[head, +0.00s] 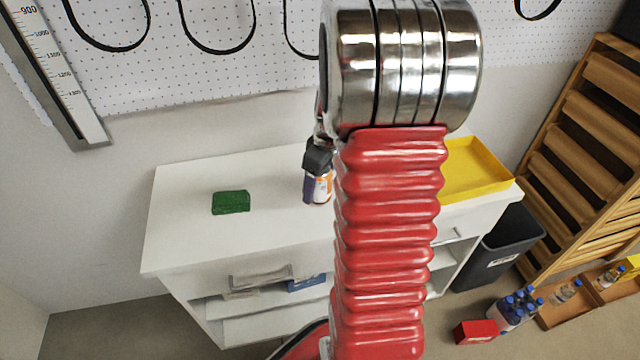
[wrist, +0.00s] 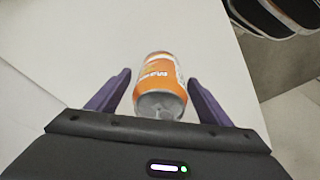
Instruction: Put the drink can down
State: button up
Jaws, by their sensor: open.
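The drink can (wrist: 160,85), orange and white, stands on the white cabinet top (head: 180,225). In the wrist view it sits between the two purple fingers of my gripper (wrist: 160,92), with a visible gap on both sides. My gripper is open around the can and does not appear to touch it. In the head view the can (head: 321,188) shows under my gripper (head: 317,180), partly hidden by the gripper and my red arm.
A green block (head: 231,202) lies on the cabinet top, left of the can. A yellow tray (head: 475,170) is at its right end. A dark bin (head: 505,245), bottles (head: 515,308) and a red box (head: 475,331) stand on the floor at right. The cabinet top's left part is mostly free.

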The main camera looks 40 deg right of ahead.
jog(key=shift+w+f, duration=0.15)
jog(key=shift+f, duration=0.75)
jog(key=shift+c, duration=0.2)
jog(key=c, duration=1.5)
jog(key=shift+r, duration=0.1)
notch_tip(320, 180, up, 10)
